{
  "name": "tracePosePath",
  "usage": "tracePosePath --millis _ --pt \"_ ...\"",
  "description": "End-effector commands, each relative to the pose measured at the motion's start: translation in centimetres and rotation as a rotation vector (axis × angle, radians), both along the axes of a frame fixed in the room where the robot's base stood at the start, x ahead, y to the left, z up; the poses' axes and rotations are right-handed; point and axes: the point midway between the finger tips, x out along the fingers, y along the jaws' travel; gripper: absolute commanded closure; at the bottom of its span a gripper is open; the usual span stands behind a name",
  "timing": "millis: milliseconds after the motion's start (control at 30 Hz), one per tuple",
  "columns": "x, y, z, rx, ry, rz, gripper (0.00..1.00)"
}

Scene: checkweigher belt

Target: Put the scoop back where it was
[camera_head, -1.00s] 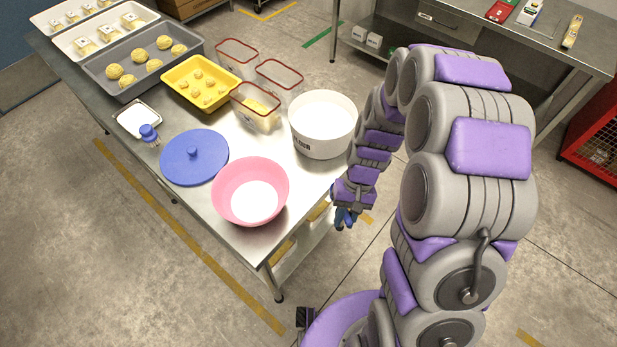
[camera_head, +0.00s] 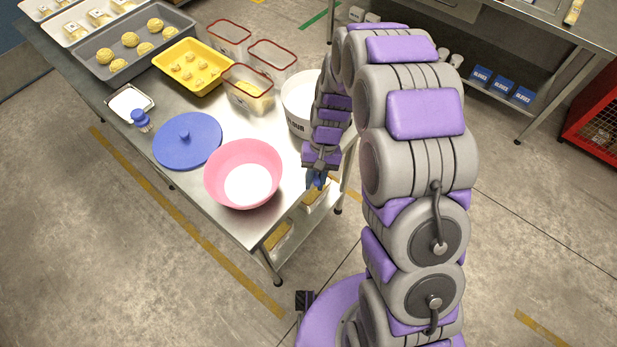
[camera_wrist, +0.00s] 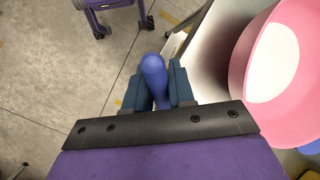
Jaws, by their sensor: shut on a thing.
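My gripper (camera_head: 317,179) is shut on the scoop (camera_wrist: 153,68). Only the scoop's rounded blue handle shows clearly, between the two fingers in the wrist view; its other end is hidden. In the head view the gripper is beside the table's right edge, to the right of the pink bowl (camera_head: 213,185) and apart from it. The pink bowl holds white flour and also shows at the right of the wrist view (camera_wrist: 240,60). The white flour tub (camera_head: 299,122) stands behind my arm, which hides its right side. The round blue lid (camera_head: 170,150) lies flat left of the bowl.
The steel table (camera_head: 222,222) has a bare front corner. Clear red-rimmed containers (camera_head: 272,62), a yellow tray (camera_head: 175,80) and a grey dough tray (camera_head: 90,72) fill its back. A lower shelf holds containers (camera_head: 280,238).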

Motion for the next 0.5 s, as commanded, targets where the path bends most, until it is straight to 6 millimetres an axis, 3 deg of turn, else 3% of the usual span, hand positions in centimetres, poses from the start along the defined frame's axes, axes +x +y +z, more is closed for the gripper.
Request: tracePosePath --millis 200,367,500 --pt "2.5 1.7 -0.4 -0.003 -0.003 0.003 1.00" --pt "2.9 1.9 -0.5 -0.002 -0.001 0.003 1.00" --pt "2.9 1.6 -2.0 0.000 0.000 0.001 1.00"
